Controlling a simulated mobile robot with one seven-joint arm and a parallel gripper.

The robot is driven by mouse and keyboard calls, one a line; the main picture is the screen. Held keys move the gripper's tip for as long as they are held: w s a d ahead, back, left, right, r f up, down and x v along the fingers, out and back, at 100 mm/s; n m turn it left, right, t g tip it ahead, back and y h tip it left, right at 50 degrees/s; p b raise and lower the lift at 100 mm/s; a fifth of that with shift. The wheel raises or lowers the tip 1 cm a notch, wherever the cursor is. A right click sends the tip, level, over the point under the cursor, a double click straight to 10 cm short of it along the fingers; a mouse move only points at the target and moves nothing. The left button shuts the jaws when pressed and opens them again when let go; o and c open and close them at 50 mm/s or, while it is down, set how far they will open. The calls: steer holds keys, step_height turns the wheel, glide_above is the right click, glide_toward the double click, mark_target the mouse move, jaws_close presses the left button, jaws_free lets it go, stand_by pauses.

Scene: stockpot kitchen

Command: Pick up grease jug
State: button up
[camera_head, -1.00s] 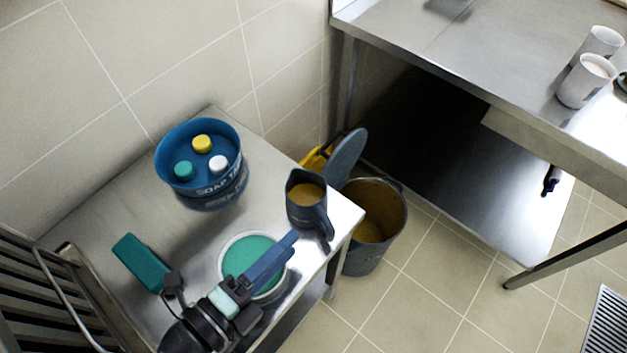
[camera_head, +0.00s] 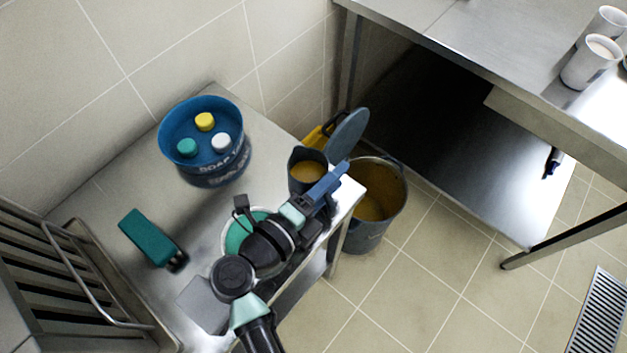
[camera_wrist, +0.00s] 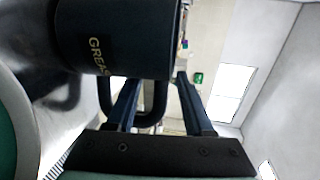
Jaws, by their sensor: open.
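The grease jug (camera_head: 305,163) is a dark jug with brown-yellow contents. It stands upright at the right corner of the steel table (camera_head: 110,205). My gripper (camera_head: 332,184) is open beside it, at its handle side, and hides its lower front in the head view. In the wrist view the jug (camera_wrist: 115,38) fills the upper left and bears the letters "GREAS". Its dark handle loop (camera_wrist: 160,100) hangs across the space between the fingers of my gripper (camera_wrist: 156,82). Whether the fingers touch the handle cannot be told.
A blue soap tub (camera_head: 203,145) with coloured caps stands behind left on the table. A green block (camera_head: 145,238) lies front left. A round green-topped container (camera_head: 236,236) is partly under my arm. A bucket (camera_head: 376,215) of brown liquid stands on the floor, right of the table.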

steer(key=shift+w+d, duration=0.15)
steer(key=shift+w, duration=0.1)
jaws_close()
stand_by(1.3)
